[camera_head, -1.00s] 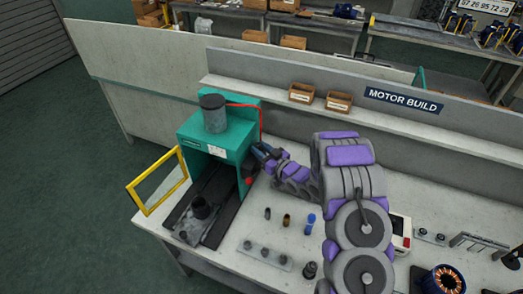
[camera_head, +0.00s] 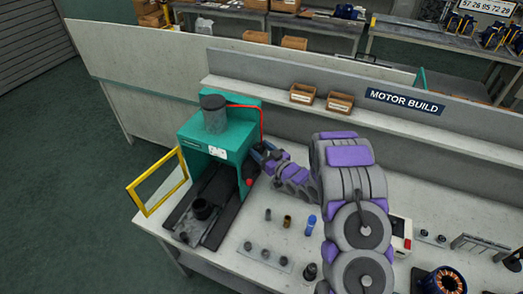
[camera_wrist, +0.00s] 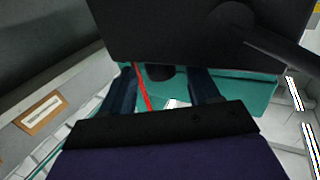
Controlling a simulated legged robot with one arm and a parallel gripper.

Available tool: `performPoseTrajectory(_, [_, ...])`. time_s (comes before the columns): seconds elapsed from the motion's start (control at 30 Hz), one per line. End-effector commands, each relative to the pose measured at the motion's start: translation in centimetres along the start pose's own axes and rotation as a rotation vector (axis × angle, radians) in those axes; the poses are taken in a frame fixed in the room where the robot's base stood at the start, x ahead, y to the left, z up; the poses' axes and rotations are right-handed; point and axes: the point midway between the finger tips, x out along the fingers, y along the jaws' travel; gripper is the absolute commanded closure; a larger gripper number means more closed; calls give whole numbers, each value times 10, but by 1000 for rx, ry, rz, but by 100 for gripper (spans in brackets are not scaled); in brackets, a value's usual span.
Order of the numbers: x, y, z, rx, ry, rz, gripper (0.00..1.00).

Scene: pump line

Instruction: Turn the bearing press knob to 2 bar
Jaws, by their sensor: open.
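The teal bearing press (camera_head: 195,148) stands at the left end of the bench, with a grey cylinder (camera_head: 214,115) on top and a red hose at its right. My gripper (camera_head: 258,152) is at the right side of the press, close to its wall. I cannot make out the knob or its setting; my gripper and arm cover that side. In the wrist view my gripper (camera_wrist: 163,92) has two dark blue fingers wide apart. The red hose (camera_wrist: 142,88) and a dark round part (camera_wrist: 160,73) show between them, in front of the teal press (camera_wrist: 250,92). Contact cannot be told.
A yellow-framed guard (camera_head: 157,183) stands open at the press's left. A red button (camera_head: 249,182) is low on the press's right. Several small parts and a grey strip (camera_head: 265,256) lie on the bench in front. Two cardboard bins (camera_head: 303,94) sit on the shelf behind.

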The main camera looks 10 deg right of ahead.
Motion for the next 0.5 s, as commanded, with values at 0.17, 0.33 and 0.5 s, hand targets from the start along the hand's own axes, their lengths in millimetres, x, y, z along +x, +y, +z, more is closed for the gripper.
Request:
performPoseTrajectory(0.17, [-4,0,0,0,-1,0,39])
performPoseTrajectory(0.33, [-27,1,0,1,-1,2,39])
performPoseTrajectory(0.5, [-65,2,1,2,-2,4,39])
